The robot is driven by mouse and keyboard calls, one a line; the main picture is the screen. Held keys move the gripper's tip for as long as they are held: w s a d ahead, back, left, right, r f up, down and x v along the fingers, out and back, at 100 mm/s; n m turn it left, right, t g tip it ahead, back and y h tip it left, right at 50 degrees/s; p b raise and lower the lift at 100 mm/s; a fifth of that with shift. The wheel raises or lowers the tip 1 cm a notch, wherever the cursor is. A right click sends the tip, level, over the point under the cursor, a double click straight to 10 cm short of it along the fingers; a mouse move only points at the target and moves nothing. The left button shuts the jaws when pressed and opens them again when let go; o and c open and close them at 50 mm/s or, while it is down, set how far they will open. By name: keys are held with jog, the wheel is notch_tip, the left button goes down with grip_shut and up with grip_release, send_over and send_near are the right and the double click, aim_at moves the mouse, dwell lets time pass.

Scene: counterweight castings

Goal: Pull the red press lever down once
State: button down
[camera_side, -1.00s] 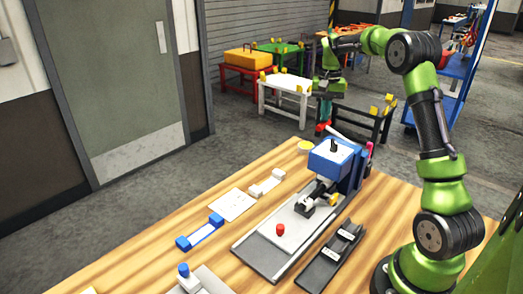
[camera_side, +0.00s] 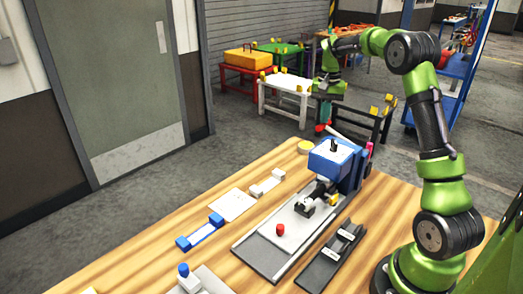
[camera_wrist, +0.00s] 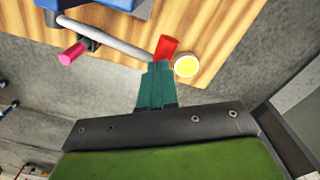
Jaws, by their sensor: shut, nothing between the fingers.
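The press (camera_side: 337,158) is a blue block with a white top at the far end of the wooden table. Its lever is a pale grey rod (camera_side: 341,132) ending in a red grip (camera_side: 321,128). In the wrist view the rod (camera_wrist: 103,36) runs to the red grip (camera_wrist: 166,46). My gripper (camera_side: 324,117) is shut and empty, with teal fingers pointing down just above the red grip. In the wrist view the fingertips (camera_wrist: 158,67) overlap the near end of the grip. I cannot tell whether they touch it.
A yellow disc (camera_wrist: 187,66) lies close to the grip; it also shows in the side view (camera_side: 305,147). A pink cylinder (camera_wrist: 71,54) sticks out beside the press. A fixture plate with a red knob (camera_side: 280,230) and a dark tray (camera_side: 325,262) lie nearer.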

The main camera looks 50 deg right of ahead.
aim_at(323, 129)
jog(key=shift+s+f, duration=0.1)
jog(key=shift+f, duration=2.7)
jog(key=shift+r, duration=4.6)
jog(key=shift+w+d+f, duration=0.15)
jog(key=shift+w+f, duration=0.05)
jog(key=shift+f, duration=0.05)
jog(key=shift+s+a+f+n+t, duration=0.2)
jog(key=shift+s+a+f, duration=0.1)
jog(key=shift+a, duration=0.35)
jog(key=shift+s+a+f+n+t, duration=0.1)
jog(key=shift+s+a+f+n, duration=0.15)
jog(key=shift+a, duration=0.35)
jog(key=s+a+r+n+t, duration=0.1)
jog(key=s+a+n+t, duration=0.1)
jog(key=s+a, duration=0.3)
jog(key=s+a+r+n+t+y, duration=0.1)
jog(key=s+a, duration=0.5)
jog(key=a, duration=0.8)
jog(key=s+a+r+n+t+y, duration=0.1)
jog(key=s+a+r+n+t, duration=0.2)
jog(key=a, duration=0.7)
jog(key=shift+s+n+t, duration=0.3)
jog(key=shift+s+n, duration=0.25)
jog(key=shift+s, duration=0.65)
